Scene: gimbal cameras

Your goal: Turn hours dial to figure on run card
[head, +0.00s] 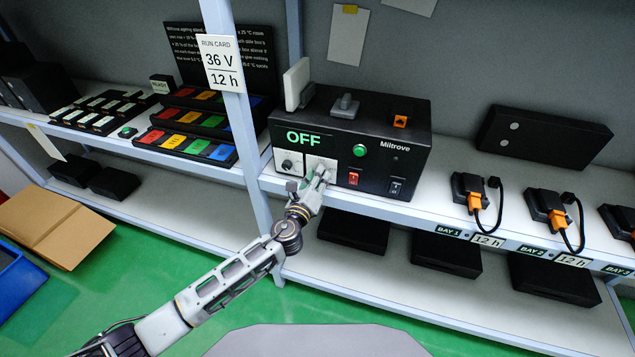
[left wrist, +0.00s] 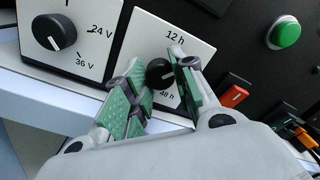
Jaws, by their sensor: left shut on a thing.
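The run card (head: 220,65) on the shelf post reads 36 V and 12 h. The black Miltrove unit (head: 375,135) shows OFF in green. My left gripper (head: 318,172) is at the right-hand white dial plate on its front. In the left wrist view its green-padded fingers (left wrist: 160,85) are shut on the hours dial (left wrist: 159,72), one finger on each side. The plate reads 12 h above the dial and 48 h below; the fingers partly hide it, and the pointer direction is hard to tell. The voltage dial (left wrist: 54,33) beside it points toward 36 V. My right gripper is not in view.
A green button (left wrist: 285,35) and a red switch (left wrist: 234,95) are right of the hours dial. Battery bays with orange plugs (head: 474,201) line the shelf at right. Colored trays (head: 195,146) stand left of the post. A cardboard box (head: 55,228) lies at left.

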